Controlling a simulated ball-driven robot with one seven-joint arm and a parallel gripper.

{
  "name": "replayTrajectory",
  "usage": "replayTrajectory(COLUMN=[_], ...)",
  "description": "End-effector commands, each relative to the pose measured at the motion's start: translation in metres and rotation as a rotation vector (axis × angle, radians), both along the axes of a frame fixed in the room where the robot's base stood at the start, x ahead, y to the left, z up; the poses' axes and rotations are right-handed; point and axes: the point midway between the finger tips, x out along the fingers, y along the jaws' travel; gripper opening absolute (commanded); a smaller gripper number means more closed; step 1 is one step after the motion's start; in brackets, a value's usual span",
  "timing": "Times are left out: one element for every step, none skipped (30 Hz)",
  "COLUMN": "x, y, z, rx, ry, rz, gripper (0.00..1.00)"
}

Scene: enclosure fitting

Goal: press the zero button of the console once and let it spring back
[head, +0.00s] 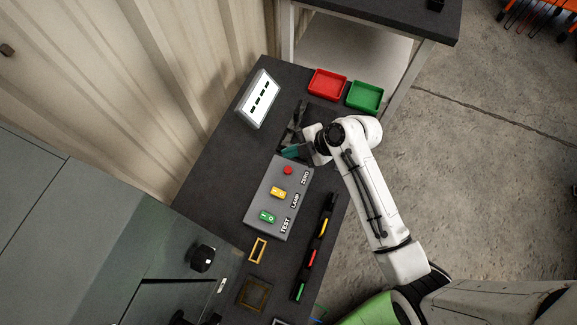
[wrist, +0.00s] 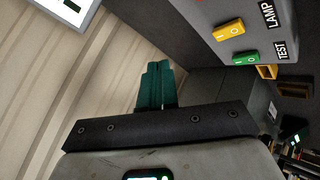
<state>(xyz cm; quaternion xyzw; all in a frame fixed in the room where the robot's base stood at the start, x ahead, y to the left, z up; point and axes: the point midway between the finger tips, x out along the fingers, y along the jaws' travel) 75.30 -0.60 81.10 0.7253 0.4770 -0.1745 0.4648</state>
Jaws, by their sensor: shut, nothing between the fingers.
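The console (head: 262,203) is a grey box on the dark table, with labels ZERO, LAMP and TEST. The round red zero button (head: 288,170) is at its far end in the head view. A yellow rocker switch (head: 278,193) sits beside LAMP and a green rocker switch (head: 267,216) beside TEST. My gripper (head: 289,152) is just beyond the console's zero end, close to the red button but apart from it in the picture. Its teal fingers (wrist: 155,86) are shut and empty. In the wrist view the console (wrist: 205,15) is at upper right, and the red button is barely visible at the top edge.
A white display (head: 258,98) with dark dashes stands at the back left. A red tray (head: 327,84) and a green tray (head: 366,96) are at the far end. A dark strip with coloured pieces (head: 315,247) lies right of the console. A yellow frame (head: 258,250) lies in front.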

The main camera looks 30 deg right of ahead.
Motion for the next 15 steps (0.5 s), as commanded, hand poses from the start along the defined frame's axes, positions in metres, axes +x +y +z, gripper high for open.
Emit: replayTrajectory(x=[0.000, 0.000, 0.000, 0.000, 0.000, 0.000, 0.000, 0.000, 0.000, 0.000, 0.000, 0.000, 0.000, 0.000, 0.000], y=[0.000, 0.000, 0.000, 0.000, 0.000, 0.000, 0.000, 0.000, 0.000, 0.000, 0.000, 0.000, 0.000, 0.000, 0.000], z=[-0.002, -0.003, -0.005, -0.007, -0.009, -0.012, -0.014, -0.017, -0.022, -0.025, -0.029, -0.034, -0.039, -0.043, -0.048], rx=[0.000, 0.000, 0.000, 0.000, 0.000, 0.000, 0.000, 0.000, 0.000, 0.000, 0.000, 0.000, 0.000, 0.000, 0.000], ry=[0.000, 0.001, 0.001, 0.001, 0.001, 0.001, 0.001, 0.001, 0.000, 0.000, 0.001, 0.001, 0.001, 0.001, 0.001], rz=[0.000, 0.001, 0.000, 0.000, 0.000, -0.001, -0.001, -0.001, 0.000, 0.000, -0.001, 0.000, 0.000, 0.000, 0.000], gripper=[0.00, 0.00, 0.00, 0.00, 0.00, 0.00, 0.00, 0.00, 0.00, 0.00, 0.00, 0.00, 0.00, 0.00, 0.00])
